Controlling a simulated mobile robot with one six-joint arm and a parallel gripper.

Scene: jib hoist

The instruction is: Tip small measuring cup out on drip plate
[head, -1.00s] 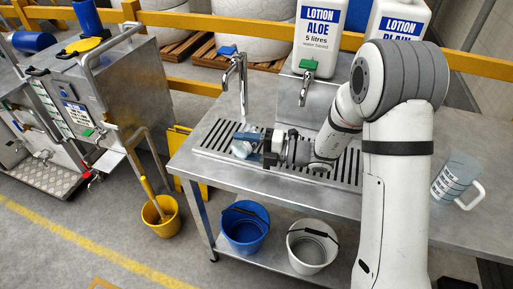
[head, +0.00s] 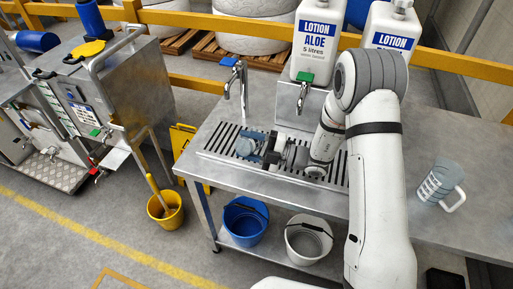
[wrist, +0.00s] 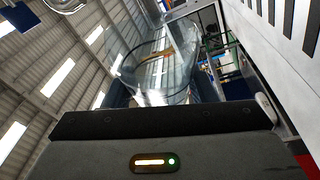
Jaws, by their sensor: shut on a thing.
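My gripper (head: 272,157) is low over the slotted drip plate (head: 218,141) at the bench's left end. It is shut on the small measuring cup (head: 247,146), a clear vessel at the jaws' left side. The cup looks tipped over, close above the slots; I cannot tell if it touches them. In the wrist view the clear cup (wrist: 155,70) fills the middle beyond the dark gripper body, and the slotted plate (wrist: 292,14) shows at upper right. Whether liquid is in the cup or running out cannot be seen.
Two taps, blue (head: 231,72) and green (head: 304,90), stand behind the plate, with lotion canisters (head: 320,45) further back. A larger clear jug (head: 440,184) stands on the bench at right. Blue (head: 245,222) and white (head: 308,240) buckets sit below. The bench front is clear.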

